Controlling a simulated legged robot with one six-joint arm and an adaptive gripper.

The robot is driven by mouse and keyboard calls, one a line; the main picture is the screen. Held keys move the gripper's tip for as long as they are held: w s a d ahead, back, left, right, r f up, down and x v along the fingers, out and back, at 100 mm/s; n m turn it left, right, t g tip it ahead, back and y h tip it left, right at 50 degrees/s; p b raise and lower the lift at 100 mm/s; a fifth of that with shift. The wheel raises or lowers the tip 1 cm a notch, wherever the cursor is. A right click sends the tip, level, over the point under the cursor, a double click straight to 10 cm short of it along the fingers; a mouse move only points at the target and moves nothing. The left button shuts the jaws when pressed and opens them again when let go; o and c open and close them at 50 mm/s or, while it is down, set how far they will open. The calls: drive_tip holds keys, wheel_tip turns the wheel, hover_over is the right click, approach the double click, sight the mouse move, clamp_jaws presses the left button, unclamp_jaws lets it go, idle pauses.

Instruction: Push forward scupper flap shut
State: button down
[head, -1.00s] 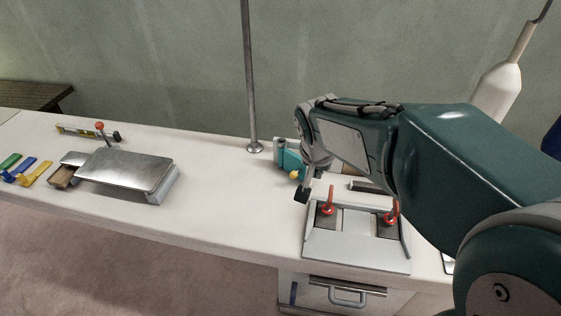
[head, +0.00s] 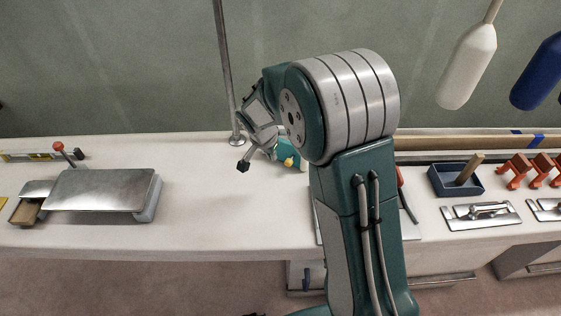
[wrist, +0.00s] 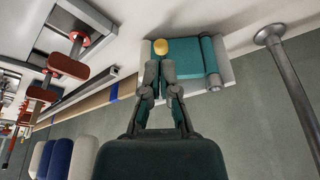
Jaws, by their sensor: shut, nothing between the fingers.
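A teal hinged piece with a yellow knob (head: 289,161) stands on the white counter, partly behind my arm in the head view. I take it for the scupper flap but cannot be sure. In the wrist view the teal panel (wrist: 190,62) has a rolled hinge along one side, and its yellow knob (wrist: 163,46) lies just beyond my fingertips. My gripper (head: 243,166) is shut and empty, to the left of the knob in the head view. The closed fingers also show in the wrist view (wrist: 161,68). I cannot tell whether they touch the teal piece.
A metal post (head: 225,75) rises from the counter close to my gripper. A metal-topped box (head: 100,190) stands at left. A blue tray (head: 456,180) and steel plates (head: 480,214) lie at right. A red-handled panel is mostly hidden by my arm. The counter's front middle is clear.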

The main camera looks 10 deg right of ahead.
drive_tip(key=x, duration=1)
drive_tip(key=shift+f, duration=0.2)
drive_tip(key=shift+w+d+f, duration=0.1)
drive_tip(key=shift+w+d, duration=0.75)
drive_tip(key=shift+w, duration=0.05)
drive_tip(key=shift+w+d+f, duration=0.1)
drive_tip(key=shift+w+d, duration=0.35)
drive_tip(key=shift+d, duration=0.15)
drive_tip(key=shift+d+n, duration=0.25)
drive_tip(key=shift+n, duration=0.15)
